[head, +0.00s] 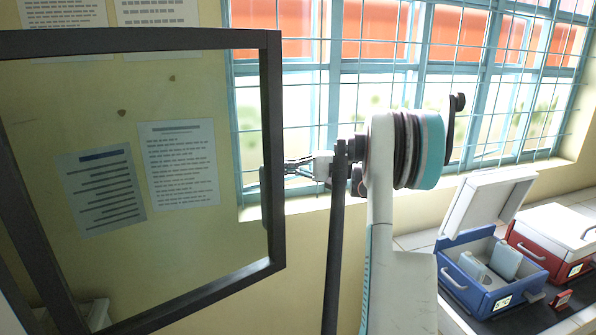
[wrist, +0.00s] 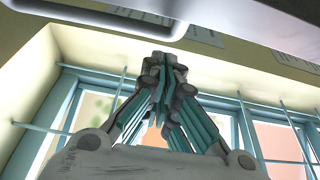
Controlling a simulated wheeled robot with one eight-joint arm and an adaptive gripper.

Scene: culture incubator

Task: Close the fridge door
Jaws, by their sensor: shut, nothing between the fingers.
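The fridge door (head: 272,120) is a glass panel in a dark frame. It stands open at the left of the head view, with the wall and its papers visible through the glass. My gripper (head: 288,166) is just right of the door's free edge, with its fingers pointing left toward the frame. I cannot tell whether they touch it. In the wrist view my gripper (wrist: 163,65) has its fingertips together, with nothing between them. The fridge body is mostly out of view.
A blue box (head: 490,275) with its white lid raised stands on the counter at the right, beside a red box (head: 555,240) with a white lid. A barred window (head: 400,70) lies behind my arm. A dark upright post (head: 335,240) stands near my wrist.

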